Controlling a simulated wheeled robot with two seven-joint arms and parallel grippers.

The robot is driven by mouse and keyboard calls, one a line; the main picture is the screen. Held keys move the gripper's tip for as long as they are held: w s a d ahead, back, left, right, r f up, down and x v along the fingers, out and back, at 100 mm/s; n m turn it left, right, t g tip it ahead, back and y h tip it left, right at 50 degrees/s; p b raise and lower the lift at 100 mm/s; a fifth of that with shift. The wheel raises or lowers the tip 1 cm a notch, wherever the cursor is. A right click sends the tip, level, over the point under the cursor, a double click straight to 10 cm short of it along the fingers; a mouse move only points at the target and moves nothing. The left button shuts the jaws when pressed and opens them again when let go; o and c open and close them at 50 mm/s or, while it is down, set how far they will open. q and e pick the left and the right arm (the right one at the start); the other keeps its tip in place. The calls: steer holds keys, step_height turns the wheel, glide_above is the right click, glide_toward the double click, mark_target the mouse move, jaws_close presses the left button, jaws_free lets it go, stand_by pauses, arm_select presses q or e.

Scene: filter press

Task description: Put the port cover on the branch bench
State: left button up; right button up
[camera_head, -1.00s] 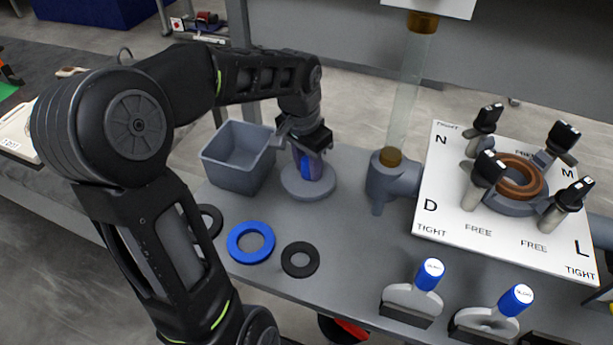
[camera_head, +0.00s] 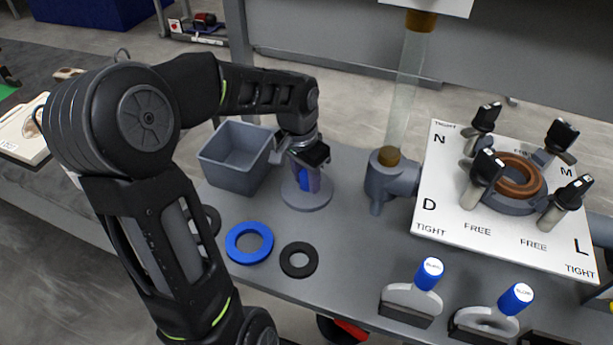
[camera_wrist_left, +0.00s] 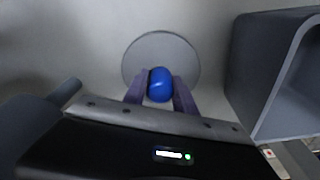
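The port cover (camera_head: 306,198) is a round grey disc with a blue knob on top. It lies flat at the bench, right of the grey bin; I cannot tell whether it touches the bench top. My left gripper (camera_head: 304,172) points down over it, with its purple fingers on both sides of the blue knob. In the left wrist view the fingers (camera_wrist_left: 160,92) close in on the knob, and the cover's disc (camera_wrist_left: 160,48) shows beyond them. The branch bench (camera_head: 350,240) is the grey table top. My right gripper is not in view.
A grey bin (camera_head: 210,158) stands close left of the cover. A blue ring (camera_head: 233,252) and black rings (camera_head: 287,268) lie in front. A grey pipe fitting (camera_head: 378,188) with a clear tube is to the right, then a white board (camera_head: 440,205) with clamps. Blue-topped handles (camera_head: 428,275) stand at front right.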

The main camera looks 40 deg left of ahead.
mark_target(302, 176)
arm_select(q)
steer(key=o, duration=0.4)
steer(key=shift+c, duration=0.2)
steer(key=shift+r, duration=0.15)
step_height(302, 176, up, 12)
steer(key=s, duration=0.1)
steer(key=shift+s+p, duration=0.25)
steer(key=shift+p, duration=0.15)
